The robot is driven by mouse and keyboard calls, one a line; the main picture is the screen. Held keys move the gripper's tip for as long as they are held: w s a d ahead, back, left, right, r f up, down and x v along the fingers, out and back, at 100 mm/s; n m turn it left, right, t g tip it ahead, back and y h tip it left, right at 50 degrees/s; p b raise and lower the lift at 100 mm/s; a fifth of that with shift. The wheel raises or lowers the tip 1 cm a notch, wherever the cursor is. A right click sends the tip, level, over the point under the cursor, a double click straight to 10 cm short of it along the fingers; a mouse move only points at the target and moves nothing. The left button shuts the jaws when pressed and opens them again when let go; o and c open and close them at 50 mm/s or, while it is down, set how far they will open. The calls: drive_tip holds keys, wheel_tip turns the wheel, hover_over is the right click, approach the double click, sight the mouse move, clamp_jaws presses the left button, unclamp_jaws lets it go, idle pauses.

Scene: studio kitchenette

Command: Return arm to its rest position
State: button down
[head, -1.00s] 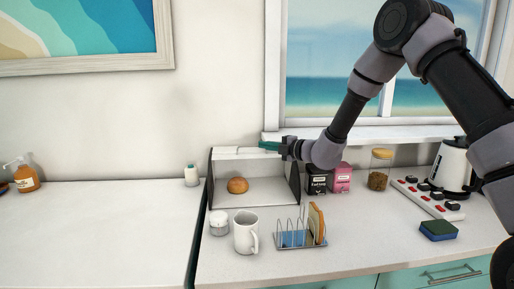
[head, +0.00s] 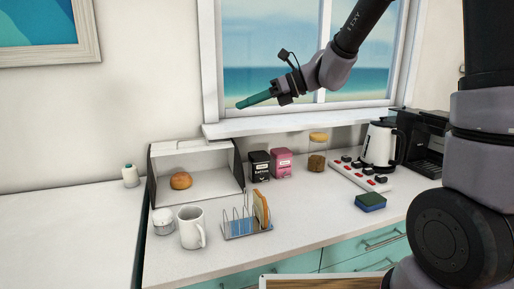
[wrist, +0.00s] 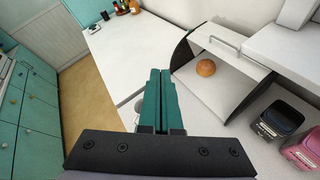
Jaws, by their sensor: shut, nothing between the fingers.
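My gripper (head: 256,99) has teal fingers and is in the air in front of the window, above the bread box, pointing left. Its fingers are shut together with nothing between them. In the wrist view the gripper (wrist: 160,85) also shows closed fingers over the counter, left of the open bread box. My arm reaches in from the upper right of the head view. The gripper touches nothing.
The open bread box (head: 152,180) holds a bun (head: 181,181). In front are a white mug (head: 190,228), a lidded jar (head: 163,222) and a toast rack (head: 238,228). Tins (head: 259,164), a glass jar (head: 317,153), power strip (head: 360,177), kettle (head: 379,146) and sponge (head: 370,201) stand right. The window sill (head: 290,121) juts out below my gripper.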

drive_tip(key=s+d+r+n+t+h, duration=0.1)
drive_tip(key=s+d+n+t+h, duration=0.1)
drive_tip(key=s+d+n, duration=0.3)
drive_tip(key=s+d+r+n+t+h, duration=0.1)
drive_tip(key=s+d+n+h, duration=0.4)
drive_tip(key=d, duration=0.8)
drive_tip(key=s+d+r+n+t+h, duration=0.2)
drive_tip(key=s+d+n+h, duration=0.2)
drive_tip(key=d+n, duration=0.5)
drive_tip(key=shift+s+d+r+n+t, duration=0.2)
drive_tip(key=shift+s+d+n+t, duration=0.1)
drive_tip(key=shift+s+d, duration=0.2)
